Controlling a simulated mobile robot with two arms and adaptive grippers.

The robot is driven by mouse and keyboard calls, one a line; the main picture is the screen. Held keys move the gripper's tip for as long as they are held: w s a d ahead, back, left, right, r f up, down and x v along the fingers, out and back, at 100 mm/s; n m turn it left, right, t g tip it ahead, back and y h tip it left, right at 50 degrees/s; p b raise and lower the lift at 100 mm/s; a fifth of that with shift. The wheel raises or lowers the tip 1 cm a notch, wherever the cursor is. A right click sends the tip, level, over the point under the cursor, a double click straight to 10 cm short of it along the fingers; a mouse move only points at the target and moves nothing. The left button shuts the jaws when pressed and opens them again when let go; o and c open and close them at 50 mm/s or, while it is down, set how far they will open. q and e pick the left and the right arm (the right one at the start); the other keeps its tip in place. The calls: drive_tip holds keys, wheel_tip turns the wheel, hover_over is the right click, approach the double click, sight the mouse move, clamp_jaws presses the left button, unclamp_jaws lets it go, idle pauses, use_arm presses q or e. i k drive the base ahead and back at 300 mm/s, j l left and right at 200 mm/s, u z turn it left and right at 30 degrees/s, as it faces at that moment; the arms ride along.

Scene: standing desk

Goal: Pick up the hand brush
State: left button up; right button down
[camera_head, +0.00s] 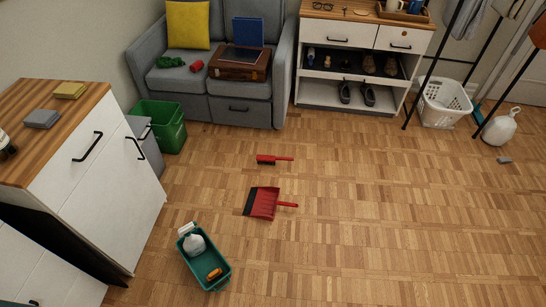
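The hand brush (272,160) lies on the wooden floor in the middle of the head view. It has a red body, dark bristles on its left part and a red handle pointing right. A red dustpan (264,203) with a black front edge lies a little nearer, its handle also pointing right. The brush and the dustpan are apart. Neither of my grippers shows in the head view, and nothing touches the brush.
A green caddy (211,282) with a white bottle stands nearer on the floor. White cabinets (104,171) line the left. A green bin (169,139), grey sofa (240,110), shoe cabinet (327,97) and laundry basket (437,121) stand farther back. The floor right of the brush is clear.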

sight(264, 158)
drive_tip(key=i+l+z, duration=0.15)
drive_tip(key=z, duration=0.35)
drive_tip(key=i+z, duration=0.3)
drive_tip(key=z, duration=0.2)
drive_tip(key=i, duration=2.7)
drive_tip(key=i+u, duration=0.2)
drive_tip(key=i, duration=0.25)
drive_tip(key=i+l+u, duration=0.2)
drive_tip(key=i, duration=0.25)
drive_tip(key=i+l+u, duration=0.2)
drive_tip(key=i, duration=0.2)
drive_tip(key=i+l+u, duration=0.2)
drive_tip(key=i, duration=0.25)
drive_tip(key=u, duration=3.05)
